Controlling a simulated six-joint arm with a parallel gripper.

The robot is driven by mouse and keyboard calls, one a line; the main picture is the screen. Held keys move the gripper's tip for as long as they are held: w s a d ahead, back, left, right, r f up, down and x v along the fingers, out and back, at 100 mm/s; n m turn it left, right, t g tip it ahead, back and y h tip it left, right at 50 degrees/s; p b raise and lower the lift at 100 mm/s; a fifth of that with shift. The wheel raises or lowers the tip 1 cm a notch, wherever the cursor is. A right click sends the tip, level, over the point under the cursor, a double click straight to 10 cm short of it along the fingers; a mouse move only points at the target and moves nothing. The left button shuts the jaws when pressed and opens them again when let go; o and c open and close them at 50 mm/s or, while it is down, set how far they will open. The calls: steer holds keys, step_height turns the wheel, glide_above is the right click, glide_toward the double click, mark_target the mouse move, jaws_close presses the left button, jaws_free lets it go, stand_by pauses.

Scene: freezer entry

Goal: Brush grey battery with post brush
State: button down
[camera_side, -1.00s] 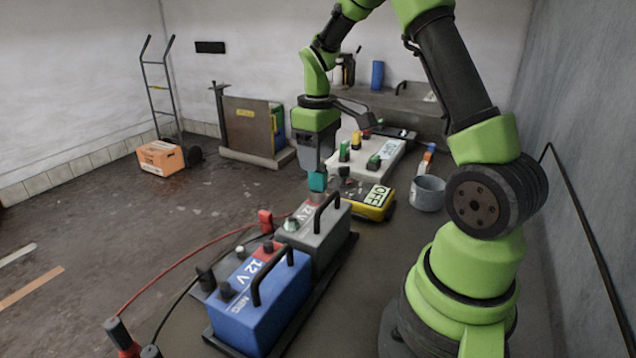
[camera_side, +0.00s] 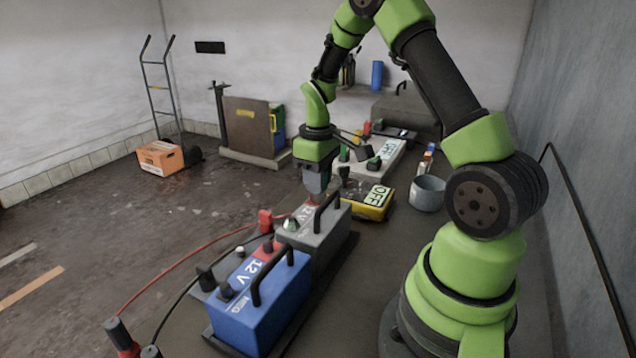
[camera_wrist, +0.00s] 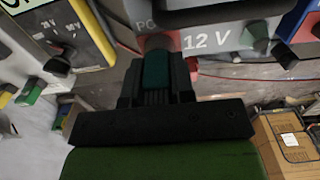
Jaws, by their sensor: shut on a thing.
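In the wrist view my gripper (camera_wrist: 157,82) is shut on the teal post brush (camera_wrist: 156,68). The brush's greyish end is at the battery's top beside the red label. Whether it touches the post there is hidden. A pale green post (camera_side: 291,224) shows at the near end.
The blue battery (camera_side: 258,308) stands in front, with red and black cables to its left. A yellow tester (camera_side: 370,207) is close right of the grey battery. A grey bucket (camera_side: 428,193) and a white charger (camera_side: 385,160) are further right and behind.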

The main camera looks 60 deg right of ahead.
step_height(320, 180, up, 14)
stand_by(1.2)
steer(key=n, duration=0.6)
glide_above(291, 218)
step_height(291, 218, down, 7)
steer(key=shift+f, duration=0.1)
steer(key=shift+f, duration=1.9)
steer(key=shift+f, duration=1.4)
